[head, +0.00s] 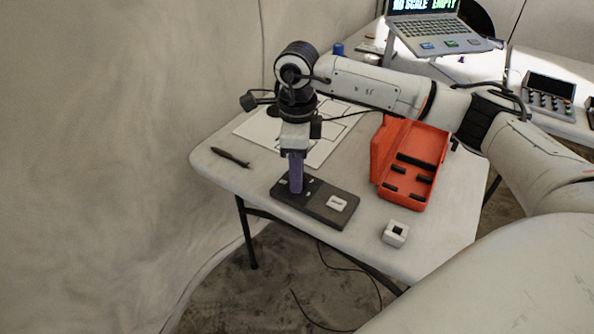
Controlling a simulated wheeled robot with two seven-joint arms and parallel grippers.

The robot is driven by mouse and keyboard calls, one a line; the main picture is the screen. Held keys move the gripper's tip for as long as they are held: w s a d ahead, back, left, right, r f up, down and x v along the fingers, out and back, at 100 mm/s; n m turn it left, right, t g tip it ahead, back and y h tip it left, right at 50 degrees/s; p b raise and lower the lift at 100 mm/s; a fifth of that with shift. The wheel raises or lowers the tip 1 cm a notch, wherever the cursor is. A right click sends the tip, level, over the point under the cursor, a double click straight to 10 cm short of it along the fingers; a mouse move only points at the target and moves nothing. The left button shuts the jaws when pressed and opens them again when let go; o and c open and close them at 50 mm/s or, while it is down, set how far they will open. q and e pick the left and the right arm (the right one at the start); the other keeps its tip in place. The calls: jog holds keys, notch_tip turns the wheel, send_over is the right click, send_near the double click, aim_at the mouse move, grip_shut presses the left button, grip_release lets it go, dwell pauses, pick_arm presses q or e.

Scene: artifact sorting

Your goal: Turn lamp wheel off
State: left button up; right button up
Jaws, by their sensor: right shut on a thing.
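A dark control panel (318,204) lies on the near edge of the white table, with small light marks and a white rectangular part on its right half. My right gripper (296,188) points straight down at the left half of the panel, its purple fingers close together and their tips at the panel's top face. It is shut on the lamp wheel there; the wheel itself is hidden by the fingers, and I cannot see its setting. My left gripper is not in view.
An open orange case (414,207) with dark slots stands right of the panel. A small white block with a dark opening (395,233) sits near the front edge. A dark slim tool (231,157) lies at left. A laptop (441,33) stands behind.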

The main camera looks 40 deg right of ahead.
jog(key=o, duration=1.1)
jog(key=shift+c, duration=0.2)
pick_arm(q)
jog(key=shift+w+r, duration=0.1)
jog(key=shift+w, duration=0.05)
pick_arm(e)
jog(key=shift+r, duration=0.15)
jog(key=shift+r, duration=0.3)
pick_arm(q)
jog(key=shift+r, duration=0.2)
pick_arm(e)
notch_tip(320, 180, up, 10)
jog(key=shift+f, duration=0.2)
